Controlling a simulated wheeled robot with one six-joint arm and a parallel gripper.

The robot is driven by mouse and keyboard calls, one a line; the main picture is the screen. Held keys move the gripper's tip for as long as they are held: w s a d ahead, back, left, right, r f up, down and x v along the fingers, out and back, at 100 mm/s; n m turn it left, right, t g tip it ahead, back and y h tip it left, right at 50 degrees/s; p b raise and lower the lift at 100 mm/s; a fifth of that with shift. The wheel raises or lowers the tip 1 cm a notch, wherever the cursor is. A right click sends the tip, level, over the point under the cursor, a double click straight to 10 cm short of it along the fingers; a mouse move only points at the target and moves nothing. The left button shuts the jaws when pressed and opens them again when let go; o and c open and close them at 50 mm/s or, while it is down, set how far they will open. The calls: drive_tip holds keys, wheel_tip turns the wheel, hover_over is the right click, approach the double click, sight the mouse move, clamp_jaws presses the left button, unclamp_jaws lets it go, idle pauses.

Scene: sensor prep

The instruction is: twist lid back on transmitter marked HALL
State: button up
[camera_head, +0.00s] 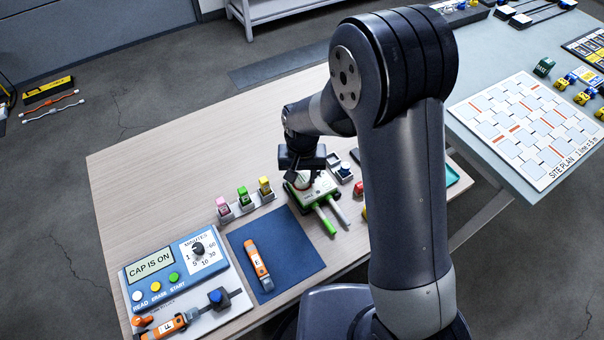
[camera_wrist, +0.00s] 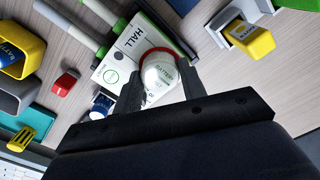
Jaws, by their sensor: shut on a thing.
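The transmitter (camera_head: 325,187) marked HALL lies on the wooden table, with a white top and green edges; the HALL label shows in the wrist view (camera_wrist: 120,58). A round white lid (camera_wrist: 160,72) with lettering sits between my fingertips, over a red ring (camera_wrist: 150,50) on the transmitter. My gripper (camera_wrist: 160,90) is shut on the lid from two sides, pointing down at the transmitter; it also shows in the head view (camera_head: 302,172). Whether the lid is seated or slightly above the ring cannot be told. A green-ended and a grey-ended rod (camera_head: 325,220) extend from the transmitter's front.
Pink, green and yellow blocks (camera_head: 243,195) stand in grey holders left of the transmitter. A blue mat (camera_head: 290,240) holds an orange device (camera_head: 258,266). A console (camera_head: 160,265) reads CAP IS ON. A red block (camera_wrist: 65,82) and yellow bin (camera_wrist: 22,55) lie close by.

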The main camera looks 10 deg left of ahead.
drive_tip(key=shift+f, duration=0.15)
idle(0.5)
drive_tip(key=o, duration=1.1)
drive_tip(key=shift+r+p, duration=0.3)
drive_tip(key=shift+r, duration=0.45)
drive_tip(key=shift+r+p, duration=1.95)
drive_tip(key=shift+r, duration=0.95)
drive_tip(key=shift+f, duration=0.1)
drive_tip(key=shift+f+b, duration=2.1)
drive_tip(key=shift+f, duration=1)
